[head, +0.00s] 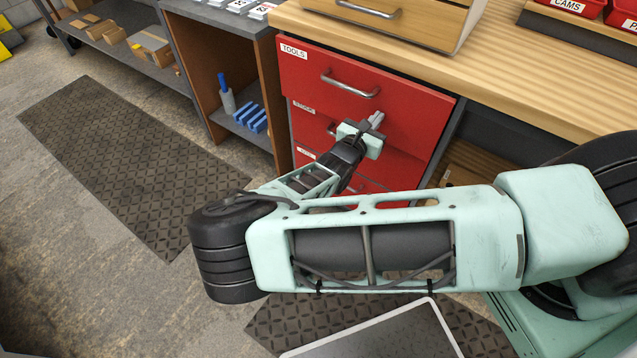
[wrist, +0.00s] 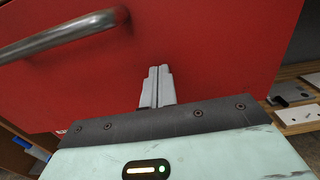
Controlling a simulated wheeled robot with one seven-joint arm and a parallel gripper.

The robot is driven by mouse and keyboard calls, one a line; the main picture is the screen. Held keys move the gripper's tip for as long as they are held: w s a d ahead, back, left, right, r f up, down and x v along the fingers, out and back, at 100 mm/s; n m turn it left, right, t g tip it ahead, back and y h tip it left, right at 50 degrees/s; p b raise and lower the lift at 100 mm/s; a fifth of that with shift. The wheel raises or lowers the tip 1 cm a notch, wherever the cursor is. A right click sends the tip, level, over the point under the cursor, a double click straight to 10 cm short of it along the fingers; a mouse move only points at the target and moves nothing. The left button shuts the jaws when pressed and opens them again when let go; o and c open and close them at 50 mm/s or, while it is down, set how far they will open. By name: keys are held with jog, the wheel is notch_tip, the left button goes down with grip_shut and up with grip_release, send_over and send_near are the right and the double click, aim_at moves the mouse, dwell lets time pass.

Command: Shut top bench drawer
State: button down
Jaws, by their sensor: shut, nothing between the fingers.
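The top bench drawer (head: 405,100) has a red front with a TOOLS label and a bar handle (head: 350,88). No drawer interior shows above it in the head view; I cannot tell whether its front stands out slightly. My gripper (head: 376,118) is shut and empty, in front of the lower part of this red front, below and right of the handle. In the wrist view, the closed fingers (wrist: 158,78) point at the plain red front (wrist: 220,50), with the handle (wrist: 60,35) at upper left. I cannot tell whether the fingertips touch it.
Lower red drawers (head: 310,130) sit beneath, partly hidden by my arm. The wooden benchtop (head: 440,55) carries a wooden drawer box (head: 400,25) and red bins (head: 570,8). An open cubby (head: 240,80) stands left. A dark floor mat (head: 120,150) lies clear.

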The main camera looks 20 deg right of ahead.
jog(key=x, duration=0.3)
jog(key=shift+d, duration=0.15)
jog(key=shift+w+d+r+p, duration=0.1)
jog(key=shift+w+d+p, duration=0.1)
jog(key=shift+w+p, duration=0.1)
